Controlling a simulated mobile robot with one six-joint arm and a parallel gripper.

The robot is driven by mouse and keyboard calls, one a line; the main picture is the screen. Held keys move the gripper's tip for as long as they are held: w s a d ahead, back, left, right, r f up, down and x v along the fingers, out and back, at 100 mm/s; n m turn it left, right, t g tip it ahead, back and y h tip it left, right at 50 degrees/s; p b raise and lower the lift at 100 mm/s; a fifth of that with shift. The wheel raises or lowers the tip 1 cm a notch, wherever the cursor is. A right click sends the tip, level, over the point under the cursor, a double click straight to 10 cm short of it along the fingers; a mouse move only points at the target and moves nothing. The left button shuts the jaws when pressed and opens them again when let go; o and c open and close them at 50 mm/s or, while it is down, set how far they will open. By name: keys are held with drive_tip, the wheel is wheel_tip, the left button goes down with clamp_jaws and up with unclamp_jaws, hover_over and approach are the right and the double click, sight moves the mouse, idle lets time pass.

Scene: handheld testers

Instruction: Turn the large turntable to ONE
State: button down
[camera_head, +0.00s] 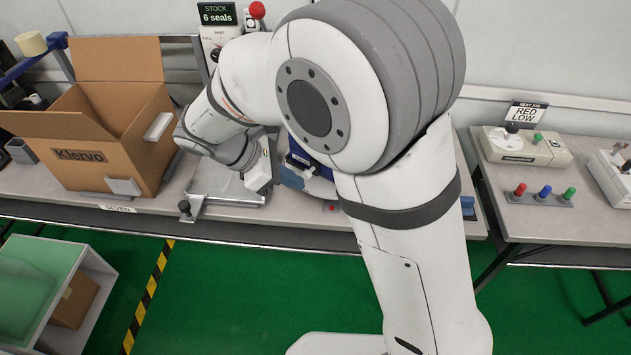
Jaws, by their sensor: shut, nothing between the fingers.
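A pale rounded surface with blue parts (296,176) shows beside my wrist, behind my arm. It may be part of the large turntable, but my arm covers most of it and I cannot read any position mark on it. My gripper (264,182) is at the end of the folded arm, low over the bench, just left of these blue parts. It is shut with nothing in it. I cannot tell whether it touches them.
An open cardboard box (100,130) stands left on the bench (270,225), near a "SEVEN" label (117,208). A metal plate (215,185) lies beside it. A dial device (520,148) and coloured knobs (543,195) sit on the right bench. A green-topped crate (100,285) is lower left.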

drive_tip(key=b+x, duration=0.1)
drive_tip(key=x, duration=0.8)
drive_tip(key=shift+s, duration=0.1)
drive_tip(key=shift+w+d, duration=0.15)
drive_tip(key=shift+d, duration=0.45)
drive_tip(key=shift+w+d, duration=0.15)
drive_tip(key=shift+d, duration=0.45)
drive_tip(key=shift+w+d+f, duration=0.1)
drive_tip(key=shift+w+d, duration=0.05)
drive_tip(key=shift+d, duration=0.55)
